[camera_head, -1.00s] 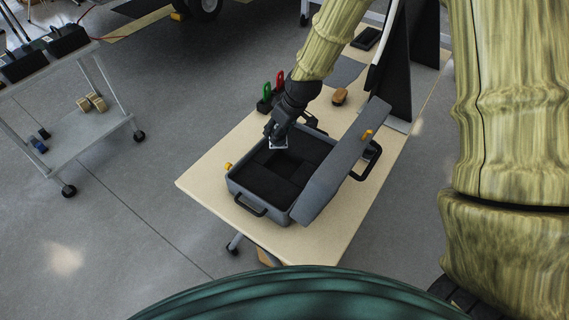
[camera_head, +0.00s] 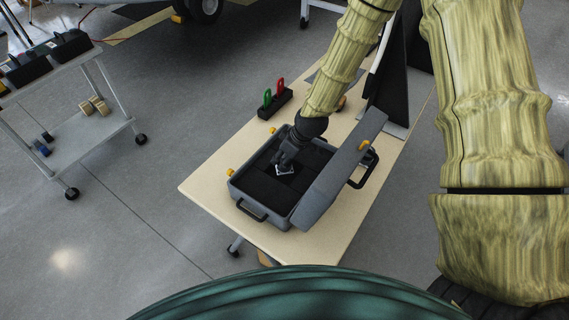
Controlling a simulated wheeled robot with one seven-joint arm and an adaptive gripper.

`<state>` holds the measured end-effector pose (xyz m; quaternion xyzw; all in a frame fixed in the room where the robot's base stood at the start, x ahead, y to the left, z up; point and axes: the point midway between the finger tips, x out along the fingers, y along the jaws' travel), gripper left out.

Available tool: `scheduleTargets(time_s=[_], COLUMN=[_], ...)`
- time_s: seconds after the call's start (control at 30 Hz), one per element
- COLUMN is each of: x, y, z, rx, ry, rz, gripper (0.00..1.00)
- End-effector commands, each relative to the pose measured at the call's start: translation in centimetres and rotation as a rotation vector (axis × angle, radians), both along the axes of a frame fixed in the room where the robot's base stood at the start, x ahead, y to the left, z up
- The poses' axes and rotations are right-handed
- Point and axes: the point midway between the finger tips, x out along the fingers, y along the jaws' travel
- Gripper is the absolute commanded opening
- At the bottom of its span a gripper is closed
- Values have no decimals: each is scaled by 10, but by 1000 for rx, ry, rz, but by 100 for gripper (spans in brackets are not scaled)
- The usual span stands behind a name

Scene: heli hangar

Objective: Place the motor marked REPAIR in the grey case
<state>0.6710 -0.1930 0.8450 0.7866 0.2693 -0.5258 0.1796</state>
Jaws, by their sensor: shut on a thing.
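The grey case (camera_head: 247,209) stands open on the table, with black foam inside and its lid tilted up on the right side. My gripper (camera_head: 285,168) points down into the case, over the middle of the foam. It is shut on the motor (camera_head: 286,171), of which only a small dark and white-edged part shows at the fingertips. I cannot read any REPAIR mark at this size. I cannot tell whether the motor touches the foam.
The pale wooden table (camera_head: 205,186) has free room left of the case. A black holder (camera_head: 272,106) with a red and a green tool stands behind the case. A dark upright panel (camera_head: 391,88) is at the back right. A cart (camera_head: 85,128) stands at the left.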

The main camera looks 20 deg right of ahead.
Motion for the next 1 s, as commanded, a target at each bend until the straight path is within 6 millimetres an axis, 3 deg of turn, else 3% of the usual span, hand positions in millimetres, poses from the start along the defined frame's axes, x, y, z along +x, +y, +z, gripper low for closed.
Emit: scheduleTargets(time_s=[0.43, 0.97, 1.0], x=[0, 0, 0], y=[0, 0, 0], z=[-36, -45, -44], rx=[1, 0, 0], ry=[1, 0, 0], rz=[-1, -1, -1], gripper=[5, 5, 52])
